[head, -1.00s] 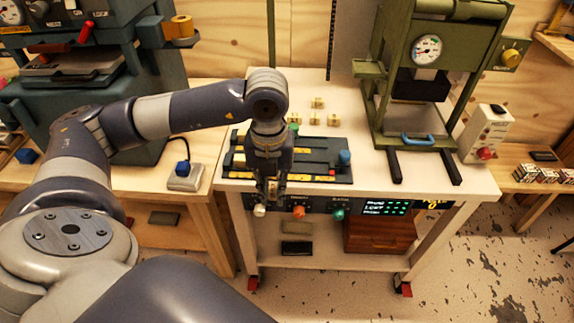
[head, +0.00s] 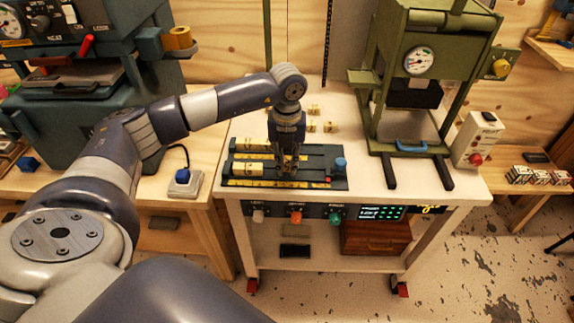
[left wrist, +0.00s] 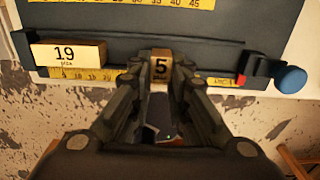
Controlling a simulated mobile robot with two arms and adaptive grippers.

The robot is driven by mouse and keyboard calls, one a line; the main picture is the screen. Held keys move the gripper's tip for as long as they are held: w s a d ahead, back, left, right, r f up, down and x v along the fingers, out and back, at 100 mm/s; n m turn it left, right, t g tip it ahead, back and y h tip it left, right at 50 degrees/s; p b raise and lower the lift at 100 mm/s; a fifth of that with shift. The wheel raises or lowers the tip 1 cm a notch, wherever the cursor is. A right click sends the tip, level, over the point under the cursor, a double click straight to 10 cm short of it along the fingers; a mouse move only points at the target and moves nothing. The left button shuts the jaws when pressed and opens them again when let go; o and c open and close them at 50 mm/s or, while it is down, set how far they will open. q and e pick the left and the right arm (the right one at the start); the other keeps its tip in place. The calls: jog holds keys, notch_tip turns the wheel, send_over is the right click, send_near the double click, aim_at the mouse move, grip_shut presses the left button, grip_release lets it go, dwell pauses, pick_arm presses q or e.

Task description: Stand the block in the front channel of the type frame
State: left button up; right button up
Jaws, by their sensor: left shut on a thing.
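The type frame (head: 335,183) is a dark tray with yellow rulers and lies on the white bench. My left gripper (head: 290,166) points down over the middle of its front part. In the left wrist view, the gripper (left wrist: 161,82) is shut on a small brass-coloured block marked 5 (left wrist: 161,66). The block overlaps the front channel in that view; I cannot tell whether it touches the channel floor. A wider block marked 19 (left wrist: 66,54) lies at the channel's left end; it also shows in the head view (head: 247,168). My right gripper is not in view.
A blue knob (head: 341,164) stands at the frame's right end. Several small yellow blocks (head: 330,127) stand on the bench behind the frame. A green press (head: 418,110) stands at the right. Coloured knobs (head: 296,215) line the bench front.

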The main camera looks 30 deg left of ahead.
aim_at(287, 164)
pick_arm(q)
notch_tip(287, 164, down, 2)
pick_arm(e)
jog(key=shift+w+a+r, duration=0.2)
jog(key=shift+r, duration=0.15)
pick_arm(q)
jog(key=shift+f, duration=0.1)
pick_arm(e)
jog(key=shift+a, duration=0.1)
pick_arm(q)
jog(key=shift+f, duration=0.15)
jog(key=o, duration=0.7)
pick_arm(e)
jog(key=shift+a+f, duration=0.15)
pick_arm(q)
jog(key=shift+o, duration=0.2)
jog(key=shift+r, duration=0.65)
notch_tip(287, 164, up, 11)
jog(key=b, duration=0.1)
jog(key=shift+b, duration=0.35)
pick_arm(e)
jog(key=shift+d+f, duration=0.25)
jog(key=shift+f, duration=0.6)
